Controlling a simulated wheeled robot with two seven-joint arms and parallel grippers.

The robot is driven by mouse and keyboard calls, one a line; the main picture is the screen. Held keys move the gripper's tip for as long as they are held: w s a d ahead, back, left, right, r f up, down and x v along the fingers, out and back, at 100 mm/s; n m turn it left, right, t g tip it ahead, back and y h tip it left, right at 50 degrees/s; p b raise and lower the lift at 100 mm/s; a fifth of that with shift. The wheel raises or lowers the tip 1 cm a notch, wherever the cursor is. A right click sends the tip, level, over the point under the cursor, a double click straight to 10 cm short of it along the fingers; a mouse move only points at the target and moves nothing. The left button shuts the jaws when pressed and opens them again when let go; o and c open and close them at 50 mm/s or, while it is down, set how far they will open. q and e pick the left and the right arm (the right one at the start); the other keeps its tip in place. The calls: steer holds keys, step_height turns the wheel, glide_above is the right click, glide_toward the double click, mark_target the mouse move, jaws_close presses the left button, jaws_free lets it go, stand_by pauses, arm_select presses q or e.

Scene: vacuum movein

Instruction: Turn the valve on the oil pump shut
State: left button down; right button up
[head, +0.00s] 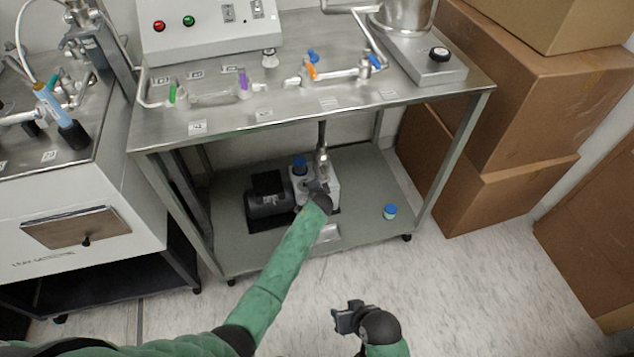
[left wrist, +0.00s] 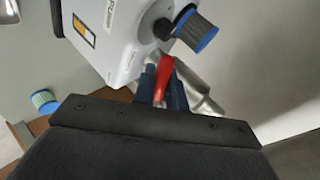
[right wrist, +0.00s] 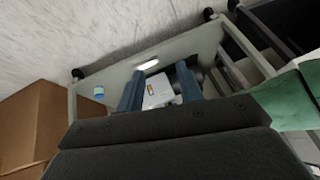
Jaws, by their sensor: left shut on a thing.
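The oil pump stands on the cart's lower shelf, with a white body (head: 331,186) and a black motor (head: 268,196). In the left wrist view its white housing (left wrist: 128,50) fills the upper middle, with a blue-capped filter (left wrist: 196,30) on it. The red valve handle (left wrist: 164,78) sits between the fingers of my left gripper (left wrist: 162,88), which is shut on it. In the head view my left gripper (head: 318,188) reaches the pump and hides the valve. My right gripper (head: 352,318) is open and empty, in front of the cart; its fingers (right wrist: 158,92) are apart.
A small blue-capped jar (head: 389,211) stands on the lower shelf (head: 375,180), right of the pump. The steel tabletop (head: 440,95) with valves and pipes overhangs the pump. Cardboard boxes (head: 500,180) stand on the right. The floor (head: 460,290) in front is clear.

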arm_select(q)
steer(key=shift+r+m+g+y+p, duration=0.4)
steer(key=shift+r+m+y+p, duration=0.3)
steer(key=shift+m+y+p, duration=0.2)
arm_select(e)
step_height(320, 180, up, 10)
steer(key=s+d+g, duration=0.1)
steer(key=shift+s, duration=0.3)
steer(key=shift+d, duration=0.1)
arm_select(q)
steer(key=c, duration=1.5)
jaws_free()
steer(key=shift+s, duration=0.1)
steer(key=shift+v, duration=3.85)
steer(key=shift+d, duration=0.1)
arm_select(e)
steer(key=shift+f, duration=0.15)
